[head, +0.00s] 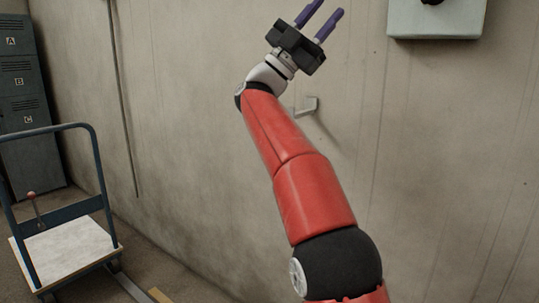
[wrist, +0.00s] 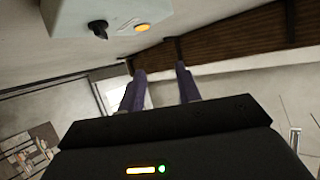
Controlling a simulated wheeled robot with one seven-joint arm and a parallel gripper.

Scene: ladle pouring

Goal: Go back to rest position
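My gripper (head: 322,17) is raised high in front of the wall in the head view. Its two purple fingers point up and are spread apart with nothing between them. The fingers also show in the wrist view (wrist: 160,85), again with a clear gap between them. My red arm reaches up from the lower right of the head view. No ladle shows in either view.
A pale box (head: 437,18) with a black knob is on the wall at the upper right. A hook-like bracket (head: 308,105) is on the wall behind my arm. A blue-framed cart (head: 68,246) stands at left, near dark lockers (head: 22,75).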

